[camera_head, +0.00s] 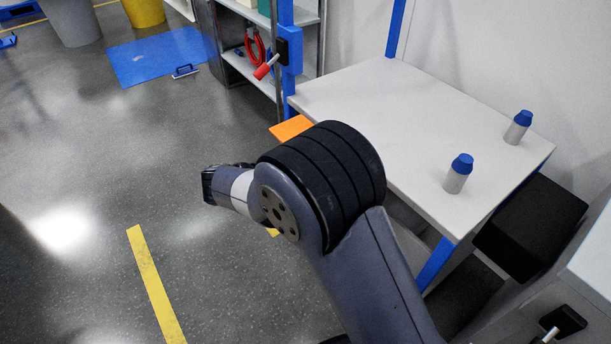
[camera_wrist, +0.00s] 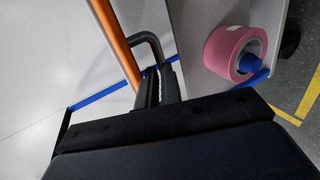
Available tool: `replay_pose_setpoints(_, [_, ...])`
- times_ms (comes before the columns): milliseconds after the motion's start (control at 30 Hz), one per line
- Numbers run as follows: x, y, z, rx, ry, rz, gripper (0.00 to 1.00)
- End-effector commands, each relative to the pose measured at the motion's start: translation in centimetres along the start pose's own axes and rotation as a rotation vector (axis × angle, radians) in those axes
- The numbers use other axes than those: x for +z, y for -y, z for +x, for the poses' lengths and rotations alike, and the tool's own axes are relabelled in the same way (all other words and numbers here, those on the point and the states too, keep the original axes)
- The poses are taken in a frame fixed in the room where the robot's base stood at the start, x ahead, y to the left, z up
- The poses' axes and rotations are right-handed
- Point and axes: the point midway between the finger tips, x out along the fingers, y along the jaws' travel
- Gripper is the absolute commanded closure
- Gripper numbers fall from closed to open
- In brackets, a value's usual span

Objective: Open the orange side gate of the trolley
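The orange side gate (camera_head: 291,128) shows in the head view as a small orange piece beside the trolley's white top (camera_head: 400,115); my arm hides the rest. In the wrist view an orange bar of the gate (camera_wrist: 117,40) runs down from the top, with a black bent handle (camera_wrist: 147,38) beside it. My gripper (camera_wrist: 160,88) is at this handle, its two black fingers close together on either side of the handle's bar. The fingers appear shut on it. In the head view my arm hides the fingers and the handle.
A pink tape roll (camera_wrist: 232,52) lies right of my gripper in the wrist view. A shelf rack (camera_head: 255,75) stands behind. The floor (camera_head: 90,200) at left is open, with yellow tape (camera_head: 156,285).

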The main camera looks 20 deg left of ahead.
Motion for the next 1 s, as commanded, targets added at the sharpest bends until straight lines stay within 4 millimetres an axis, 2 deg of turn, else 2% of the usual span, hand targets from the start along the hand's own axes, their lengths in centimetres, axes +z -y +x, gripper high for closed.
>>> replay_pose_setpoints(33, [0.0,-0.1,0.1,0.002,0.0,0.0,0.88])
replay_pose_setpoints(300, [-0.1,-0.3,0.2,0.004,-0.001,0.001,0.68])
replay_pose_setpoints(667, [-0.1,0.0,-0.2,0.003,-0.004,0.0,0.68])
replay_pose_setpoints(1000, [-0.1,1.4,-2.3,0.001,-0.003,-0.001,0.68])
